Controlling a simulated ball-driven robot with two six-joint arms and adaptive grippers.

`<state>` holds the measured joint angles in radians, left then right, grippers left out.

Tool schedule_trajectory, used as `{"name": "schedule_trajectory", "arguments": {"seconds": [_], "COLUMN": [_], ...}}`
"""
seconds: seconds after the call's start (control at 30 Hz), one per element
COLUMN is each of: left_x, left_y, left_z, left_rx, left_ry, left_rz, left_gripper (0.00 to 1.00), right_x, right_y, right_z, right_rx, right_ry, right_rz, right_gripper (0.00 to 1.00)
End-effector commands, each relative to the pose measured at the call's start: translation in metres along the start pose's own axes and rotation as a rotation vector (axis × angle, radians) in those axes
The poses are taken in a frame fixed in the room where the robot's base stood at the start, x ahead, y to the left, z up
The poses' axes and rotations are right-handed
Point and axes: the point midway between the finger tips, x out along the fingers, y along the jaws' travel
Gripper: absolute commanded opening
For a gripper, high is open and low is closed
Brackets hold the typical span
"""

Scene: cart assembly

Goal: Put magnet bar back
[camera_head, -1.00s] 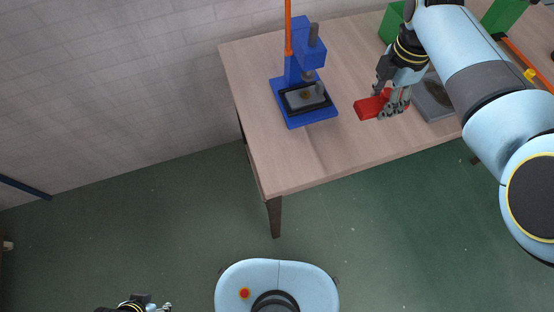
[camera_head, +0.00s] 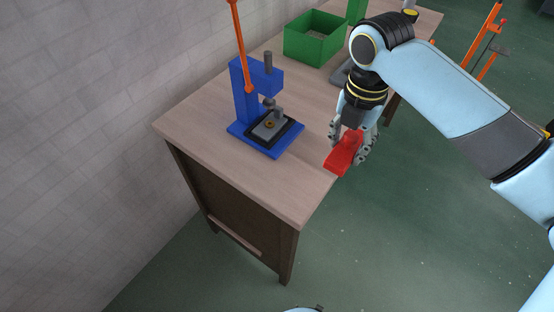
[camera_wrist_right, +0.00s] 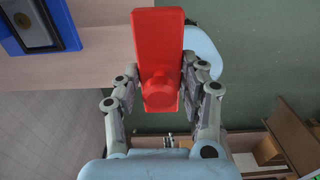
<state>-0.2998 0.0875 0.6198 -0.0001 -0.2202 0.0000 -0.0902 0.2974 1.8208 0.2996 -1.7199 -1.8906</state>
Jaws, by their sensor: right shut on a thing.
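The magnet bar is a red bar (camera_head: 341,160) with a round red knob, seen in the head view near the table's right edge. My right gripper (camera_head: 350,143) is shut on it, with fingers on both sides. In the right wrist view the red bar (camera_wrist_right: 158,45) points away from me between the fingers of the right gripper (camera_wrist_right: 160,85). The bar appears raised, overlapping the table edge, with floor showing to its right. My left gripper does not show in the head view.
A blue press (camera_head: 243,92) with an orange lever stands on the wooden table (camera_head: 205,112). A green bin (camera_head: 310,45) and a grey item (camera_head: 343,73) are farther back. Bare table lies around the press. Orange-framed equipment (camera_head: 487,45) stands on the floor beyond.

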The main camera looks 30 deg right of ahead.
Motion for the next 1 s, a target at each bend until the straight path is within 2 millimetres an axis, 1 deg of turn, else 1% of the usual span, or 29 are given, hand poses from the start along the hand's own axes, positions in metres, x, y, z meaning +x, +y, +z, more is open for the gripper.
{"name": "schedule_trajectory", "arguments": {"seconds": [0.03,0.1,0.2,0.27,0.37,0.5,0.63,0.73,0.87,1.0], "left_x": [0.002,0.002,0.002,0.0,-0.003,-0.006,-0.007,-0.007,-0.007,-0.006], "left_y": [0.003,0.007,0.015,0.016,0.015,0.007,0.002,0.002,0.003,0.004], "left_z": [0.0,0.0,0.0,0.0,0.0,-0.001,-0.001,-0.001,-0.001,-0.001], "left_rx": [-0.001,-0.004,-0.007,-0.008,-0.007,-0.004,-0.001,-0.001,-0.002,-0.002], "left_ry": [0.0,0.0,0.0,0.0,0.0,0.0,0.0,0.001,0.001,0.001], "left_rz": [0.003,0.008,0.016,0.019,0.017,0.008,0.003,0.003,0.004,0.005], "left_gripper": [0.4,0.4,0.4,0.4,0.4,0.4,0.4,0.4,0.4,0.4], "right_x": [0.005,0.009,0.016,0.022,0.035,0.056,0.072,0.079,0.087,0.109], "right_y": [-0.007,-0.013,-0.011,-0.004,0.014,0.04,0.059,0.067,0.07,0.07], "right_z": [0.001,0.0,-0.007,-0.014,-0.03,-0.055,-0.07,-0.077,-0.08,-0.08], "right_rx": [0.0,0.0,0.002,0.003,0.003,0.0,0.0,0.0,0.0,0.0], "right_ry": [-0.001,-0.001,0.004,0.006,0.008,0.008,0.004,0.002,-0.001,-0.001], "right_rz": [-0.002,-0.001,0.003,0.005,0.005,0.004,0.003,0.002,0.0,-0.001], "right_gripper": [0.01,0.01,0.01,0.01,0.01,0.01,0.01,0.01,0.01,0.01]}}
